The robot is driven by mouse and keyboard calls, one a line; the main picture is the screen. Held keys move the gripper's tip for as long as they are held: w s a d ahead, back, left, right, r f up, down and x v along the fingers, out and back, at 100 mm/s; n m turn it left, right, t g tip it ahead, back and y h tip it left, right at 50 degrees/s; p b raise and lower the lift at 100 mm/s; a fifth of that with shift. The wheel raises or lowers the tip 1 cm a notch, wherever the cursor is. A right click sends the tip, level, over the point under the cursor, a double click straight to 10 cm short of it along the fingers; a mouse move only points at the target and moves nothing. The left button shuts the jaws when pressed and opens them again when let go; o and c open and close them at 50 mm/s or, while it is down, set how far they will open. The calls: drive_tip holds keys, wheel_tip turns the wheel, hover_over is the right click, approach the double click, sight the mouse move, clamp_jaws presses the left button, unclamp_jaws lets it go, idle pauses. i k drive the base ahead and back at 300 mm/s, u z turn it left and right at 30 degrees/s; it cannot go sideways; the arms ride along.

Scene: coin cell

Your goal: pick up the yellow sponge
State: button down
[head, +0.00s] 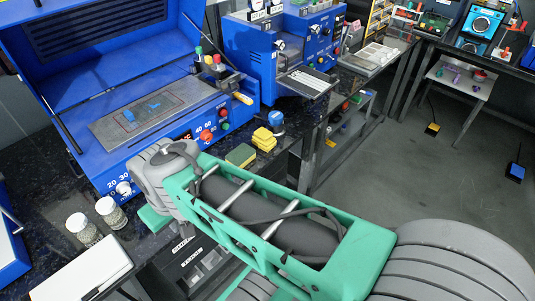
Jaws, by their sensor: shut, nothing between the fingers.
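A flat block with a dark green top and yellow edge (240,155), like a scouring sponge, lies on the dark bench top in front of the blue machines. Just right of it and slightly farther back is a small bright yellow stack (263,138), which also looks like sponge. I cannot tell which of the two is the yellow sponge. Both are clear of my arm, whose green and grey links cross the foreground just in front of them. My gripper cannot be made out; the end of the arm is hidden behind its own links at the left.
A large blue machine with a raised lid (85,50) stands behind left. A second blue machine (285,50) is behind the sponges. A small blue-and-white container (276,122) stands beside the yellow stack. Two lidded jars (82,230) (110,212) stand at left. Open floor lies right.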

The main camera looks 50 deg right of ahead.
sight(242, 155)
drive_tip(key=z, duration=0.4)
drive_tip(key=k, duration=0.2)
drive_tip(key=z, duration=0.7)
